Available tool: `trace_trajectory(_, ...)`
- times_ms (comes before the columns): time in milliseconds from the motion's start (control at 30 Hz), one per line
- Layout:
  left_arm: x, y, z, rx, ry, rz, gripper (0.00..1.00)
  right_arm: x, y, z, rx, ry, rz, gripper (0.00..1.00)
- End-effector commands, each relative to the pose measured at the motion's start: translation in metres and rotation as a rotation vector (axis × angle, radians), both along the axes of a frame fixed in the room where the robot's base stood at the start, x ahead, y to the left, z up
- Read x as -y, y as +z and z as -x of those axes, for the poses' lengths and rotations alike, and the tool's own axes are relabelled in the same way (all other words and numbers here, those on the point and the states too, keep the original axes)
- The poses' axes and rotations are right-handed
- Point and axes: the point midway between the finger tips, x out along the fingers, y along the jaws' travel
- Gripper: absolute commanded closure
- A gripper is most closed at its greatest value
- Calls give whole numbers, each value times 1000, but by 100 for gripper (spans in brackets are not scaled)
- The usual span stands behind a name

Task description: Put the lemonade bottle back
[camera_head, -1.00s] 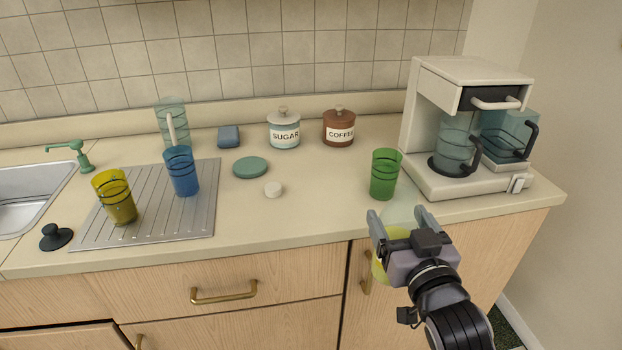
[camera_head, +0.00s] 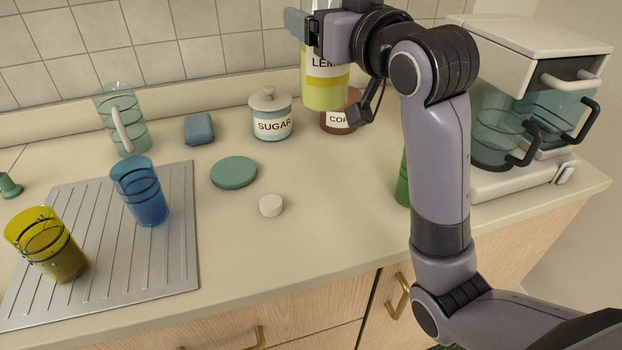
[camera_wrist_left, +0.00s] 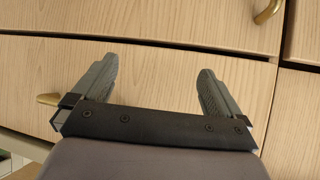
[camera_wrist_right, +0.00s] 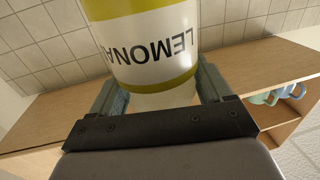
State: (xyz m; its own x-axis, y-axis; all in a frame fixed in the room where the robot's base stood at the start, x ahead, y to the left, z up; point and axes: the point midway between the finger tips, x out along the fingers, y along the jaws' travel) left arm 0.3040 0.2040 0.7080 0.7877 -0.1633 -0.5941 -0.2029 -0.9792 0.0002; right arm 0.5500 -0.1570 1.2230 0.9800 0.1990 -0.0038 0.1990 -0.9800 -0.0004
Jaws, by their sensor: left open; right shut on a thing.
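The lemonade bottle (camera_head: 325,92), yellow-green with a white label, is held up in the air by my right gripper (camera_head: 305,28), above and in front of the brown coffee jar. In the right wrist view the bottle (camera_wrist_right: 150,48) stands between the fingers of the right gripper (camera_wrist_right: 160,95), its label lettering upside down. The bottle's top is out of the head view. My left gripper (camera_wrist_left: 158,85) is open and empty in front of wooden drawer fronts; it is not in the head view.
A sugar jar (camera_head: 271,118) and the partly hidden coffee jar (camera_head: 338,122) stand at the back of the counter. My right arm covers most of a green cup (camera_head: 402,182). A coffee machine (camera_head: 530,50) is at right. The right wrist view shows a wooden shelf (camera_wrist_right: 262,62) with cups below.

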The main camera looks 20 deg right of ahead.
Motion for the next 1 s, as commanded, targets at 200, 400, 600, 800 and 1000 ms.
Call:
trace_trajectory(200,0,-6,1,-2,-1,0,0,-1,-27,1,-3,3,0,75)
trace_trajectory(400,1,-13,2,-5,-1,1,0,0,-75,1,-4,2,2,75)
trace_trajectory(600,1,-20,2,-5,-2,0,0,-1,-123,1,-2,3,0,75)
trace_trajectory(800,1,-24,2,-5,-2,1,0,0,-151,1,2,2,0,75)
trace_trajectory(1000,1,-27,2,-5,-2,1,0,0,-171,1,0,2,0,75)
